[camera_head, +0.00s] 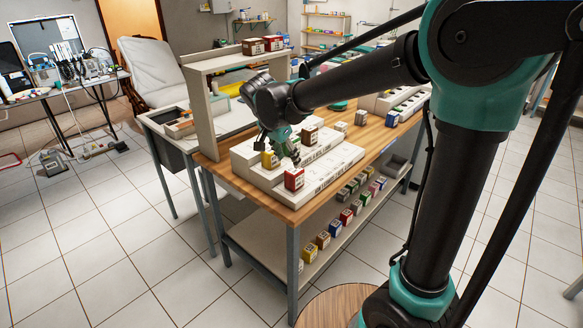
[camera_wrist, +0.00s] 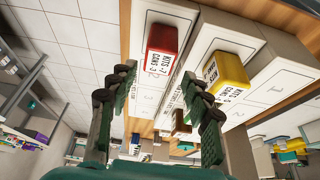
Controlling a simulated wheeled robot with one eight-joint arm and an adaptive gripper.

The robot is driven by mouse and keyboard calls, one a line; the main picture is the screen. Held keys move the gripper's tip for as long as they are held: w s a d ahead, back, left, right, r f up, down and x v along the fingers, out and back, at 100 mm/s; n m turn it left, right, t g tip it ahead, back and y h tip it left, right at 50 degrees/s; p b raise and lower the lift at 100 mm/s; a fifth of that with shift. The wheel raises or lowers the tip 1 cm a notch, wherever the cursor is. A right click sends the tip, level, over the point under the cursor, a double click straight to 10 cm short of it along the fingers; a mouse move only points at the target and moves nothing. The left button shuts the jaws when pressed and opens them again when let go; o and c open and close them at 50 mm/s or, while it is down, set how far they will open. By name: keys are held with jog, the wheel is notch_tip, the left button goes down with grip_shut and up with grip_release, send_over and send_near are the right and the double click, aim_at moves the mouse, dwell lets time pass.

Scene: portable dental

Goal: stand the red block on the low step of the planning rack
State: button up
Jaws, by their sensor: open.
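The planning rack (camera_head: 330,166) is a pale stepped block with numbered places on a wooden table. The red block (camera_head: 294,179) stands upright on its low front step, near the left end. In the wrist view the red block (camera_wrist: 163,42) shows its white label, beyond the fingertips. A yellow block (camera_head: 270,159) stands on a higher step behind it; it also shows in the wrist view (camera_wrist: 228,76). My gripper (camera_head: 280,150) is open and empty just above and behind the red block, its fingers (camera_wrist: 160,85) apart from it.
A brown block (camera_head: 310,135) stands farther along the rack. A pale frame (camera_head: 203,110) rises at the rack's left, with boxes (camera_head: 263,45) on top. Several coloured blocks (camera_head: 345,216) line the lower shelf. Bare wood (camera_head: 375,140) lies right of the rack.

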jog(key=s+d+f+n+y, duration=0.1)
jog(key=s+d+f+n, duration=0.1)
jog(key=d, duration=0.5)
jog(key=s+d+f+n, duration=0.1)
jog(key=s+d+f, duration=0.2)
jog(key=d, duration=0.5)
jog(key=s+d+f+n+y, duration=0.1)
jog(key=s+d+f+n, duration=0.3)
jog(key=s+d+f, duration=0.5)
jog(key=s+d, duration=0.1)
jog(key=s, duration=0.1)
jog(key=shift+s+d+f+n+t+y, duration=0.15)
jog(key=shift+s+d+n+t+y, duration=0.15)
jog(key=shift+d+t+y, duration=0.1)
